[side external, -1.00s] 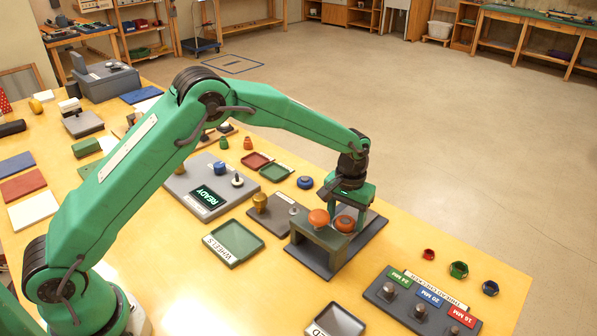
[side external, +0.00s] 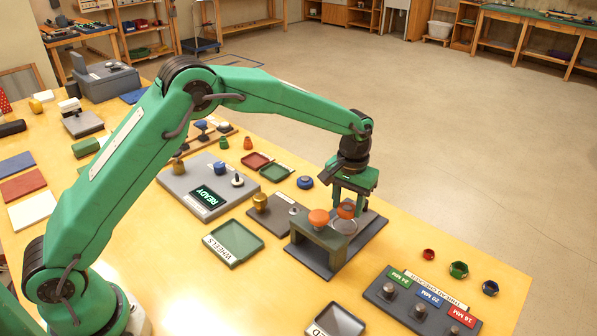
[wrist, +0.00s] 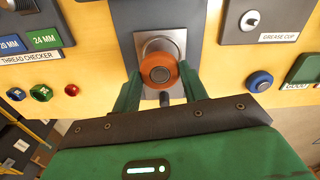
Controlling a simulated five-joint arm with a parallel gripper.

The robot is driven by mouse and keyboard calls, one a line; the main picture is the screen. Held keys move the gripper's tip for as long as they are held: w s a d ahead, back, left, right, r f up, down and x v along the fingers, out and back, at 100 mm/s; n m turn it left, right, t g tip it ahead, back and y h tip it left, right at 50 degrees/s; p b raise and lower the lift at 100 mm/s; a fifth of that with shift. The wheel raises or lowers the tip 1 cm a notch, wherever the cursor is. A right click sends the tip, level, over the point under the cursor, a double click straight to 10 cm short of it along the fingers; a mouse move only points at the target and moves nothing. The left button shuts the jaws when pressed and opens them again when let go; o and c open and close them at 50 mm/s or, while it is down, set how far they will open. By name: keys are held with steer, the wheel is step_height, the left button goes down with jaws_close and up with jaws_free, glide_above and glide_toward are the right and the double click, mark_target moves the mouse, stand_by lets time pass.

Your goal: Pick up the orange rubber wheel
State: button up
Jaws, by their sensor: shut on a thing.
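The orange rubber wheel (side external: 346,211) is between the fingers of my gripper (side external: 347,203), which is shut on it. It is above a round silver seat (side external: 344,227) on the grey fixture (side external: 322,240), and a gap shows under it. In the wrist view the wheel (wrist: 158,72) has a dark hub and sits between the two green fingers (wrist: 158,82), with the silver seat (wrist: 163,45) behind it.
A green tray marked WHEELS (side external: 233,243) lies left of the fixture. A thread checker block (side external: 420,300) with several posts is at the front right, with nuts beyond it. A blue round part (side external: 305,182) lies behind the fixture. Bare table shows between the fixture and thread checker.

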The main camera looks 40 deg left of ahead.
steer(key=s+d+r, duration=0.6)
steer(key=s+d, duration=0.2)
steer(key=shift+r, duration=0.25)
stand_by(0.4)
step_height(320, 180, up, 5)
steer(key=s+a+r, duration=0.2)
steer(key=s+a, duration=0.6)
steer(key=s, duration=0.1)
steer(key=s+a+f, duration=0.2)
steer(key=s+a, duration=0.4)
steer(key=s, duration=0.3)
step_height(320, 180, down, 6)
steer(key=shift+a, duration=0.3)
steer(key=shift+w+a, duration=0.1)
